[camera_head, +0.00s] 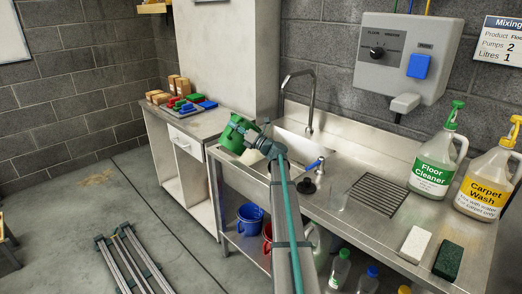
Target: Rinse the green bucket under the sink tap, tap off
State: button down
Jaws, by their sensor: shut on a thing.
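The green bucket (236,135) is tilted on its side at the left end of the sink counter. My gripper (252,136) is shut on it, with my arm reaching up from the bottom of the view. The sink basin (291,147) lies just right of the bucket and is partly hidden by my arm. The tap (313,95) is a tall curved grey spout behind the basin, to the right of the bucket. A blue-handled lever (315,164) shows at the basin's front right. No water stream is visible. The bucket's inside is hard to make out.
A wall dispenser (407,55) hangs behind the counter. Floor Cleaner (434,160) and Carpet Wash (486,180) jugs, a white pad (415,244) and a dark green pad (448,260) are at right. Blue (250,219) and red (267,237) buckets stand below.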

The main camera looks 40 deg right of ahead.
aim_at(255, 126)
jog(key=shift+d+r, duration=0.1)
jog(key=shift+r, duration=0.2)
jog(key=shift+d+f+m+t+h+b, duration=0.35)
jog(key=shift+d+m+t, duration=0.3)
jog(key=shift+m, duration=0.65)
jog(key=shift+d+r+m+t+h+p, duration=0.15)
jog(key=shift+d+m+t+h, duration=0.1)
jog(key=shift+d+m, duration=0.4)
jog(key=shift+d+r+m+t+h+p, duration=0.2)
jog(key=shift+d+m, duration=0.2)
jog(key=shift+m, duration=0.35)
jog(key=shift+d+m+t+h+p, duration=0.4)
jog(key=shift+d+m+h+p, duration=0.5)
jog(key=shift+m, duration=0.3)
jog(key=shift+d+f+m+t+h+p, duration=0.2)
jog(key=shift+d+m+h, duration=0.1)
jog(key=shift+d+m, duration=0.2)
jog(key=shift+d+f+m+t+h+p, duration=0.1)
jog(key=shift+d+f+m+h, duration=0.2)
jog(key=shift+d, duration=0.25)
jog(key=shift+d+f+m+t+h+p, duration=0.15)
jog(key=shift+d+m+h, duration=0.15)
jog(key=shift+d+m, duration=0.25)
jog(key=shift+d+f, duration=0.15)
jog(key=shift+d, duration=0.05)
jog(key=shift+m, duration=0.25)
